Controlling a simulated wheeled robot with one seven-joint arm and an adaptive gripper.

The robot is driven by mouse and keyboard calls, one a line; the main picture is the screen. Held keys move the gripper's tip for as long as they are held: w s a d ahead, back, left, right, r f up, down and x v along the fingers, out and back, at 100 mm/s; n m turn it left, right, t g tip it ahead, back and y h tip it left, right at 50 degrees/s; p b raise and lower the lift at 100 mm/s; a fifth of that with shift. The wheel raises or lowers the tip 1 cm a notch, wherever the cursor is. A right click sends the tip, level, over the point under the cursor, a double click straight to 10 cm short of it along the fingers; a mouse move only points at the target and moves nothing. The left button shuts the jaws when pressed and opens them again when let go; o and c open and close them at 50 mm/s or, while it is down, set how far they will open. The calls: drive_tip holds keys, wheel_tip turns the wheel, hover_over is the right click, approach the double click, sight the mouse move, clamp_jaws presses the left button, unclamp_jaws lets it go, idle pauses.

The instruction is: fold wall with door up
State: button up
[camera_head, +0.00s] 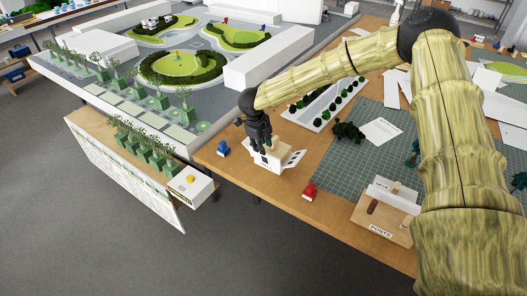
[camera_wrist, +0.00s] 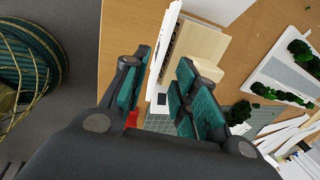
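A small building model (camera_head: 285,160) with white wall panels and a wooden base stands near the table's front edge. My gripper (camera_head: 262,146) reaches down at its left side and hides part of it. In the wrist view my gripper (camera_wrist: 165,68) is open, its dark teal-padded fingers apart. A thin white wall panel (camera_wrist: 166,45), seen nearly edge-on, runs into the gap between the fingers beside the wooden part (camera_wrist: 202,45). Contact with the fingers cannot be told. Small dark openings show on the white panels, but which one holds the door is unclear.
A blue piece (camera_head: 223,148) and a red piece (camera_head: 309,191) lie beside the model. A wooden holder marked POSTS (camera_head: 381,232) stands right of it. A green cutting mat (camera_head: 340,183), small trees and white strips lie behind. A large landscape model (camera_head: 300,40) fills the back left.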

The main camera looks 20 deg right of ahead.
drive_tip(key=shift+v, duration=2.55)
